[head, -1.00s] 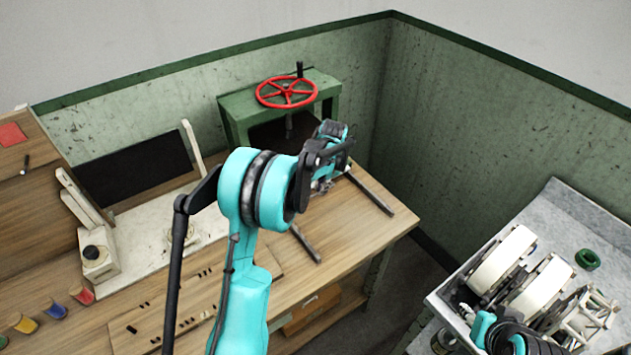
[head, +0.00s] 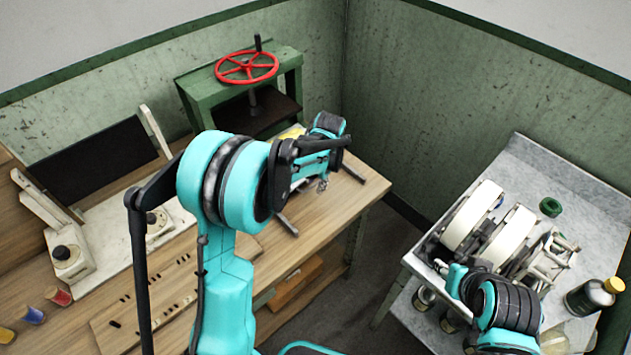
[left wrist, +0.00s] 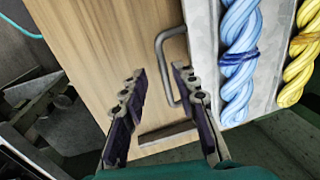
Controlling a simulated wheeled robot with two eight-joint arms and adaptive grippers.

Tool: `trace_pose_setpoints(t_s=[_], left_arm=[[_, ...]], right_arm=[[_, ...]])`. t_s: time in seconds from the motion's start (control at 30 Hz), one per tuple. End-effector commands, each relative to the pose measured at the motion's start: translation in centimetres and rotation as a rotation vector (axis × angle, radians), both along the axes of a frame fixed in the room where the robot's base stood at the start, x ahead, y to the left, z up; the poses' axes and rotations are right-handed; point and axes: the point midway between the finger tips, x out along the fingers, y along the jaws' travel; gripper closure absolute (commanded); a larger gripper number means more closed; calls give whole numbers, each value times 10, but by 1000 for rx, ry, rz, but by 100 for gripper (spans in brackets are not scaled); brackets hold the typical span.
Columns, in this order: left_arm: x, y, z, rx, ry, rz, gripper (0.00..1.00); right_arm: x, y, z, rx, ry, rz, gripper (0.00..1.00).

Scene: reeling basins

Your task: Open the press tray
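The press tray (left wrist: 203,35) shows in the left wrist view as a pale edge with a bent metal handle (left wrist: 160,62) on its side. Blue (left wrist: 240,50) and yellow (left wrist: 302,55) twisted skeins lie in it. In the head view my left arm hides most of the tray. My left gripper (left wrist: 158,77) is open and empty. Its fingers appear on either side of the handle in the picture; I see no contact. In the head view this gripper (head: 322,184) is in front of the green press (head: 205,90). My right arm is at lower right; its fingertips are not clear.
A red handwheel (head: 247,67) tops the press. A grey side table (head: 590,190) at right holds white reels (head: 472,215), a green ring (head: 550,207) and a bottle (head: 590,297).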

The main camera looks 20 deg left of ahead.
Motion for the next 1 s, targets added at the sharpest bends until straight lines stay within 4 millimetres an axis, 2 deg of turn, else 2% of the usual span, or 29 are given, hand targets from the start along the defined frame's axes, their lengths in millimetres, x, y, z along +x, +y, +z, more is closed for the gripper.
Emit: trace_pose_setpoints(t_s=[0.17,0.4,0.6,0.77,1.0], left_arm=[[-2,-3,20,0,0,-1,71],[-8,-12,72,0,0,-1,71],[-10,-17,105,0,0,0,71],[-12,-19,116,1,-1,0,71],[-12,-19,117,1,-1,0,71]], right_arm=[[0,0,0,0,0,0,60],[0,0,0,0,0,0,60],[0,0,0,0,0,0,60],[0,0,0,0,0,0,60],[0,0,0,0,0,0,60]])
